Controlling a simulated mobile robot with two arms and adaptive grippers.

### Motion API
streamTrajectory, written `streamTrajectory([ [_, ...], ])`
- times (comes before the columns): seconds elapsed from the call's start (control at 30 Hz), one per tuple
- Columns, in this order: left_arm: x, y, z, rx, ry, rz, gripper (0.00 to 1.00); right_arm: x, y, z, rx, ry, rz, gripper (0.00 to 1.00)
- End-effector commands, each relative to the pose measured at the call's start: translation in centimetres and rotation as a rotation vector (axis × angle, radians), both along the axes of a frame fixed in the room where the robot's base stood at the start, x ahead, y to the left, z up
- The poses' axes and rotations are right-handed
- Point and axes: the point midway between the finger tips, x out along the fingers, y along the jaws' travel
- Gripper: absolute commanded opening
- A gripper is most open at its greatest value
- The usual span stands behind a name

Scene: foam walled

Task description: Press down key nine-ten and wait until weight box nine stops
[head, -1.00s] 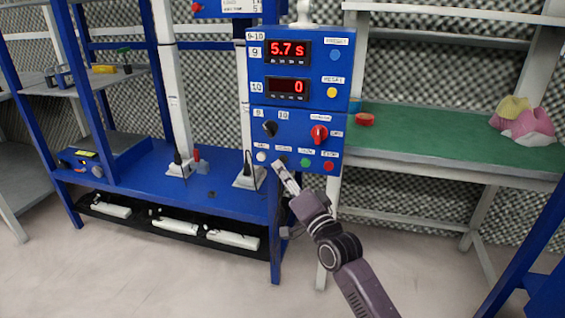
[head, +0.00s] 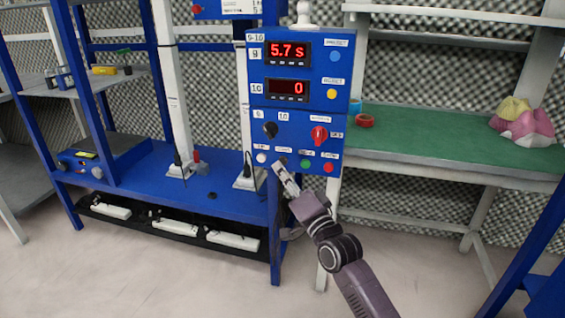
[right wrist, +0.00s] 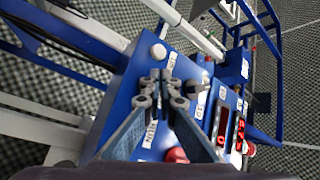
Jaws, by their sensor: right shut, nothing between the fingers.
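The blue control panel (head: 258,133) has a top red display (head: 288,52) labelled 9, reading 5.7 s, and a lower display (head: 288,87) labelled 10, reading 0. A black knob (head: 270,129) sits under the 9 and 10 labels, left of a red knob (head: 319,134). A white button (head: 261,157) is in the bottom row. My right gripper (head: 280,167) is shut and empty, its tips at the bottom row, just right of the white button. In the right wrist view its tips (right wrist: 165,85) cover part of the panel; contact is unclear. I cannot identify weight box nine.
A green (head: 305,162) and a red button (head: 328,166) lie right of my fingertips. A green-topped bench (head: 430,140) with a red tape roll (head: 365,120) stands at right. A blue shelf frame (head: 225,206) with white posts stands at left.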

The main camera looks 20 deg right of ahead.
Motion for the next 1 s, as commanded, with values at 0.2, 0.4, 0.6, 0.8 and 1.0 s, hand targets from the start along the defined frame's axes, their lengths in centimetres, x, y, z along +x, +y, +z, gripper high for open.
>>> streamTrajectory([
  [0.2,0.0,0.01,0.0,0.0,0.0,0.0,0.28,0.0,0.01,-0.01,0.0,0.0,0.0,0.0],
  [0.4,0.0,0.02,0.0,0.0,0.001,0.0,0.28,0.04,-0.02,0.0,0.0,0.0,0.0,0.0],
  [0.6,-0.02,0.03,-0.02,0.0,0.001,0.001,0.28,0.56,-0.36,0.0,0.0,0.0,0.001,0.0],
  [0.8,-0.04,0.05,-0.04,0.001,0.002,0.001,0.28,0.71,-0.45,0.05,0.0,0.0,0.0,0.0],
  [1.0,-0.05,0.05,-0.05,0.001,0.003,0.001,0.28,0.7,-0.47,0.03,0.0,0.0,0.0,0.0],
])
